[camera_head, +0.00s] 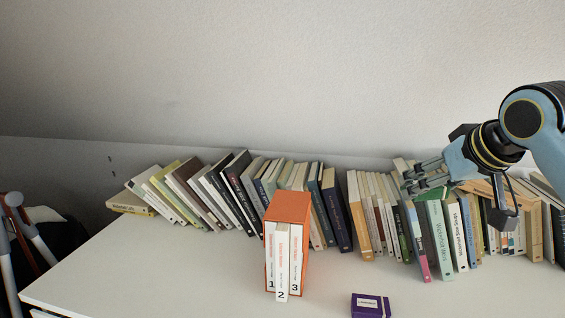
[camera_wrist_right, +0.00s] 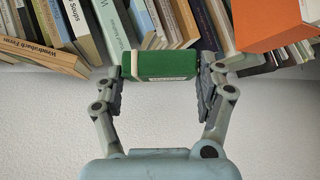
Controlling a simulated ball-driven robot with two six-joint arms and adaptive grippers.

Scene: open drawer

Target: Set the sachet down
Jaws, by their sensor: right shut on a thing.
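My left gripper is not in view.
Leaning books (camera_head: 240,195) line the back of the white desk (camera_head: 180,275). An orange slipcase (camera_head: 290,208) with three numbered white volumes stands in the middle. A small purple box (camera_head: 370,305) lies at the front. The front left and front right of the desk are clear.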

